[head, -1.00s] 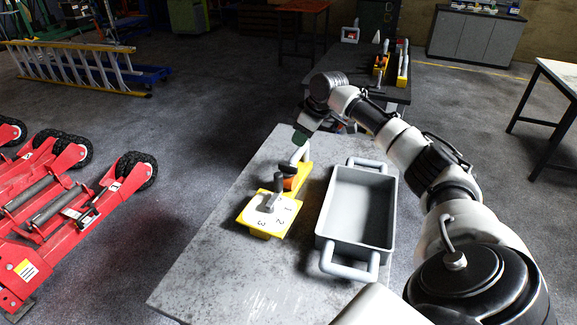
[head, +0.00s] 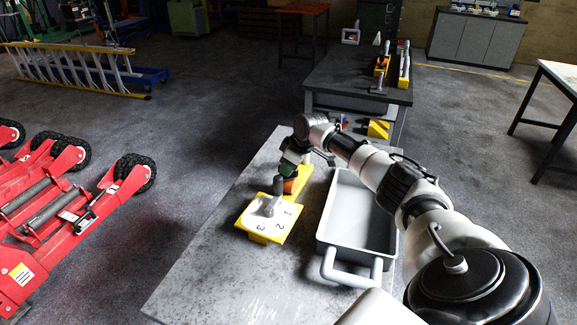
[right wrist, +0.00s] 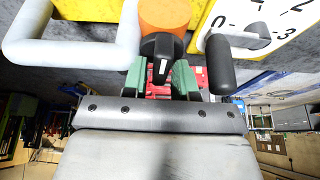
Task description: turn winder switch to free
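The yellow winder unit (head: 268,221) sits on the grey table. Its white dial face with numbers and a grey lever (head: 269,203) shows in both views. Beside the dial, in the right wrist view, is an orange round part (right wrist: 165,14) with a black switch knob (right wrist: 162,60) bearing a white mark. My right gripper (head: 289,168) is at the orange part. Its green fingers (right wrist: 160,78) stand apart on either side of the knob; contact is not clear. In the head view the gripper hides the knob. My left gripper is not in view.
A grey tray (head: 347,253) with handles stands right of the winder, close under my right arm. A white bar handle (right wrist: 70,50) is left of the knob in the right wrist view. The table's near left part (head: 215,275) is clear. Red jacks (head: 60,215) stand left on the floor.

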